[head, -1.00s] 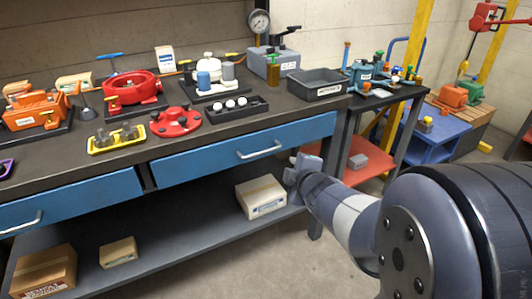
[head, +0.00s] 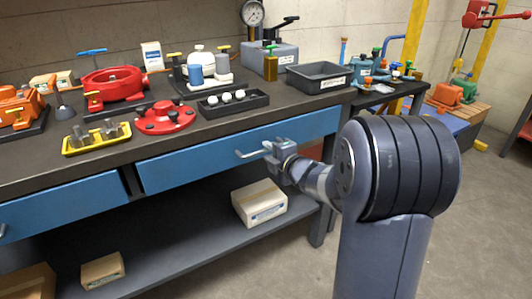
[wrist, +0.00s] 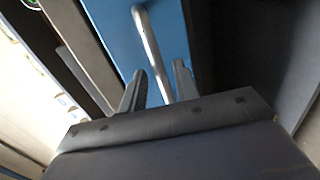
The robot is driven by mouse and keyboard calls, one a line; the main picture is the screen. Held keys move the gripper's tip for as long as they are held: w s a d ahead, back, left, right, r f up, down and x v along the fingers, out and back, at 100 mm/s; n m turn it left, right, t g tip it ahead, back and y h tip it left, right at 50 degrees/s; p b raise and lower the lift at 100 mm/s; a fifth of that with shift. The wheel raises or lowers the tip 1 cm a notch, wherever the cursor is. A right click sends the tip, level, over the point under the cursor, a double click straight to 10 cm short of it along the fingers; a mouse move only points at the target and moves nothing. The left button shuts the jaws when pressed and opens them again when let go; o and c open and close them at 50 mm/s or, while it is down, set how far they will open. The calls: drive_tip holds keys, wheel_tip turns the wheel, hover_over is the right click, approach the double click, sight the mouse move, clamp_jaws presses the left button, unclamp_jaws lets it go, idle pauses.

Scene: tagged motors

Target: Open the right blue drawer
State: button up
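The right blue drawer (head: 200,165) sits under the bench top and looks shut, its front level with the bench. Its pale bar handle (head: 247,154) shows in the head view, its right end hidden by my gripper (head: 272,150). In the wrist view the blue drawer front (wrist: 180,30) fills the top middle. The handle (wrist: 150,42) runs down between the two dark fingers of my gripper (wrist: 160,70). The fingers are apart, with a gap visible on both sides of the bar. Whether either finger touches it cannot be told.
A left blue drawer (head: 70,205) is beside it. The bench top (head: 60,170) holds a yellow tray (head: 97,140), red parts (head: 163,118) and a grey bin (head: 317,78). A cardboard box (head: 260,203) stands on the lower shelf (head: 190,250). Floor in front is clear.

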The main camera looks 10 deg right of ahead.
drive_tip(key=shift+x, duration=1.3)
drive_tip(key=shift+c, duration=0.4)
clamp_jaws()
